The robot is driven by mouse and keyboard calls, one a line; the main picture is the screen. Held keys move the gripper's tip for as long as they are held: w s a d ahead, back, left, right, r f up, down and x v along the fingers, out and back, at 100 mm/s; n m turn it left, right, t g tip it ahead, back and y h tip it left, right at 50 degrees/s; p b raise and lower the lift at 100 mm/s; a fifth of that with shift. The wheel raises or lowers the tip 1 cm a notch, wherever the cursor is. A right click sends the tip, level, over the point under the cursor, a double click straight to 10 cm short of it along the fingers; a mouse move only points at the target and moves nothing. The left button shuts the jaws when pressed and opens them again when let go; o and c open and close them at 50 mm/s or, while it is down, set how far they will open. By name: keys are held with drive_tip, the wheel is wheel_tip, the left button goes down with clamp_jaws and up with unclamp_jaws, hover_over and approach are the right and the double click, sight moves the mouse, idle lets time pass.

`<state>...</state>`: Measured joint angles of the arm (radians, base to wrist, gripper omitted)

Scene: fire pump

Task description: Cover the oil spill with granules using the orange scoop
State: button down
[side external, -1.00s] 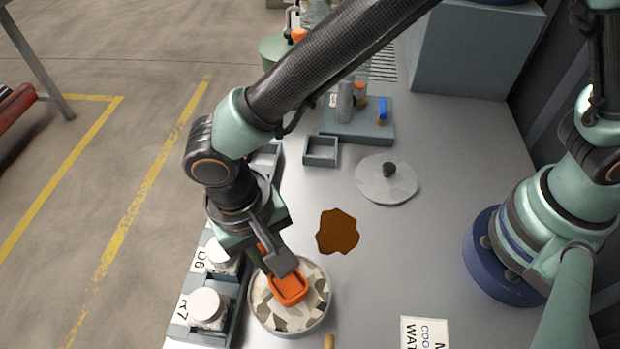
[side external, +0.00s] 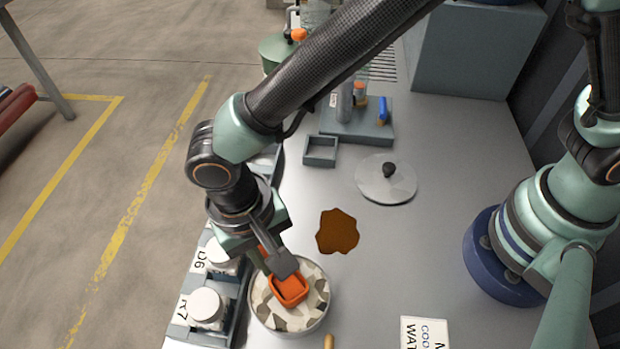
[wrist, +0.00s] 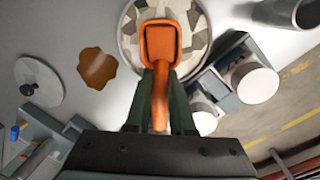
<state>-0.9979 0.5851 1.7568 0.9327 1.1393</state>
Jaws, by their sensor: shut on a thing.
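The orange scoop (side external: 288,290) is held by its handle in my gripper (side external: 277,258), which is shut on it. The scoop's bowl is over the round bowl of granules (side external: 314,316), tan and grey patches; I cannot tell if it touches them. In the wrist view the orange scoop (wrist: 160,42) points away from my gripper (wrist: 160,95), with the granule bowl (wrist: 196,20) behind it. I cannot make out granules in the scoop. The brown oil spill (side external: 338,231) lies flat on the table, uncovered, up and right of the bowl. It also shows in the wrist view (wrist: 97,68).
A round lid (side external: 400,187) with a dark knob lies beyond the spill. White-capped jars (side external: 207,305) stand in a rack left of the bowl. A small empty tray (side external: 320,151) and a sign (side external: 424,332) are on the table. The table right of the spill is clear.

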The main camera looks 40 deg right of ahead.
drive_tip(key=shift+f, duration=0.6)
idle(1.2)
drive_tip(key=shift+r, duration=0.1)
drive_tip(key=shift+r, duration=3.5)
drive_tip(key=w+d+r+m, duration=0.1)
drive_tip(key=w+d+r, duration=0.1)
drive_tip(key=w+d, duration=0.5)
drive_tip(key=w+d+r+m, duration=0.1)
drive_tip(key=w+d+r, duration=0.2)
drive_tip(key=w+d, duration=0.35)
drive_tip(key=d+r+m, duration=0.1)
drive_tip(key=d+r, duration=0.1)
drive_tip(key=d, duration=0.8)
drive_tip(key=w+d+r+m+y, duration=0.1)
drive_tip(key=d+r, duration=0.1)
drive_tip(key=d, duration=0.8)
drive_tip(key=shift+d, duration=0.4)
